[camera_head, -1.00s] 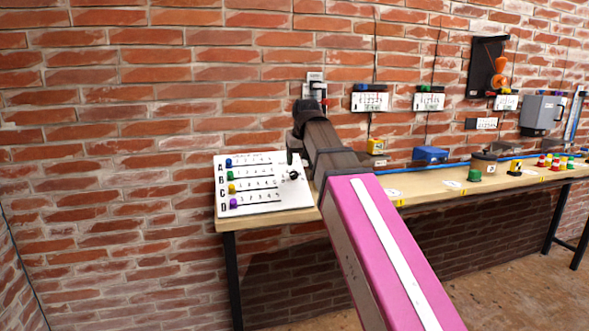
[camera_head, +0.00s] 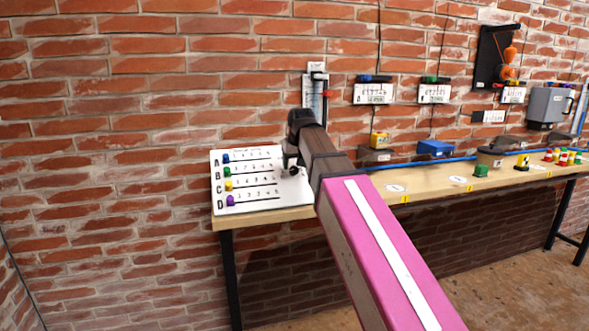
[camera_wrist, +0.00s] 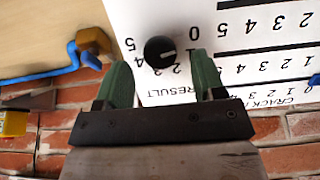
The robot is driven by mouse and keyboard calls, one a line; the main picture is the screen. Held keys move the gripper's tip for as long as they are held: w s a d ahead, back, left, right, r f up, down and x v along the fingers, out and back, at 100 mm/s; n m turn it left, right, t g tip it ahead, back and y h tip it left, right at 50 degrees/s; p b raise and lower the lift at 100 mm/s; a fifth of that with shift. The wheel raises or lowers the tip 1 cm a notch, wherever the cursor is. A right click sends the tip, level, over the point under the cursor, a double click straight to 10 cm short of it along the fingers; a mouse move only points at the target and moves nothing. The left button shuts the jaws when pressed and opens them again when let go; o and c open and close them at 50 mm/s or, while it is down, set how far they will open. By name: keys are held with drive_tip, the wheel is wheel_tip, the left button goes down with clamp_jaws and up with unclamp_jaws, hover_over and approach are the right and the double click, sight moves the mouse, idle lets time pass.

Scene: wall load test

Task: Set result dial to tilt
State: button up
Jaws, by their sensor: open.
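The result dial (camera_wrist: 160,52) is a round black knob with a short white pointer mark. It sits on a white board (camera_wrist: 230,15) with printed numbers and the word RESULT, upside down in the wrist view. The pointer mark lies to the right of the knob's middle in that view. My gripper (camera_wrist: 162,64) is open, with one green finger on each side of the dial. I cannot tell whether the fingers touch it. In the head view the board (camera_head: 255,202) lies at the bench's left end, and the dial (camera_head: 294,171) shows partly beside my dark wrist.
Coloured pegs, such as a purple one (camera_head: 230,200), stand on the board's left. The wooden bench (camera_head: 430,188) runs right with a blue hose, a blue box (camera_head: 435,148) and several small weights. A brick wall (camera_head: 110,100) with gauges stands close behind.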

sight(294, 172)
drive_tip(key=shift+x, duration=1.25)
drive_tip(key=c, duration=0.9)
